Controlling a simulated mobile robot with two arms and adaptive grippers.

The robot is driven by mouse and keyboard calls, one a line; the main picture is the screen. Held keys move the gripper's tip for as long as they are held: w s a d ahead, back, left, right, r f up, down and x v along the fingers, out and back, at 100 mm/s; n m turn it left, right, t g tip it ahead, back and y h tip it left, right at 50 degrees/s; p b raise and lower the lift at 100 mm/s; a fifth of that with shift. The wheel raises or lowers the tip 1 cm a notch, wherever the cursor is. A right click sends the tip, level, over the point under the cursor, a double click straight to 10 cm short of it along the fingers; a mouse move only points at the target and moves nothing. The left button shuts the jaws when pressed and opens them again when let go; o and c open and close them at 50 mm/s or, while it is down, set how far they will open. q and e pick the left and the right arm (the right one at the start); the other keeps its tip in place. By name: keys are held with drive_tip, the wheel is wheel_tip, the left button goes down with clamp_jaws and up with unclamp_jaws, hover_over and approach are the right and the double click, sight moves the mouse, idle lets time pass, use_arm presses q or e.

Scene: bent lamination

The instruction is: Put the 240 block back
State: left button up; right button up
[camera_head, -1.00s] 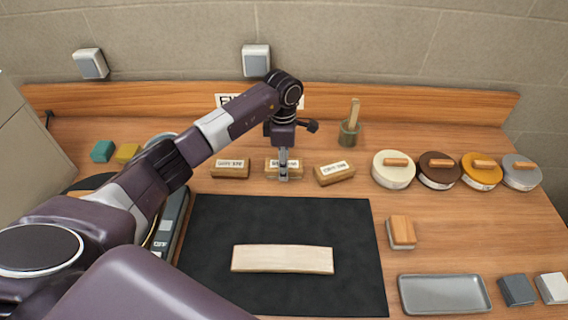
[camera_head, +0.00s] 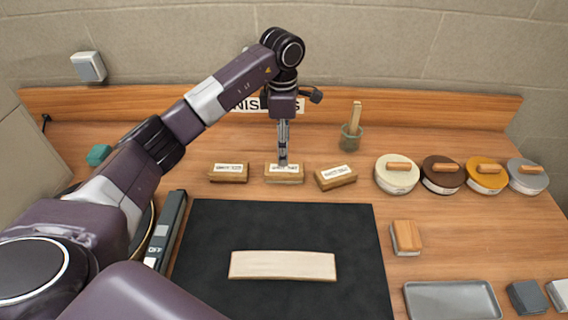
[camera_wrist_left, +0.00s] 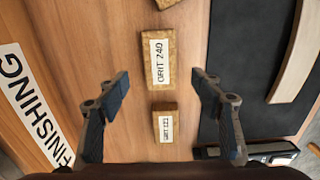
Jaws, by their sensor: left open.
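The 240 block (camera_head: 284,174) is a tan block with a white label, in the middle of a row of three on the wooden bench. In the left wrist view its label reads GRIT 240 (camera_wrist_left: 160,62). My left gripper (camera_head: 283,160) is over it, pointing down. In the left wrist view my left gripper (camera_wrist_left: 160,76) is open, its fingers apart on either side, with nothing held. The block rests on the bench, apart from its neighbours. My right gripper is not in view.
Similar blocks sit left (camera_head: 229,172) and right (camera_head: 335,176) of it. A black mat (camera_head: 225,225) with a pale curved strip (camera_head: 283,265) lies in front. A brush pot (camera_head: 351,138) and round lidded tins (camera_head: 397,174) stand to the right. A grey tray (camera_head: 452,300) is at front right.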

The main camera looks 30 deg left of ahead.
use_arm(q)
drive_tip(key=shift+r, duration=1.55)
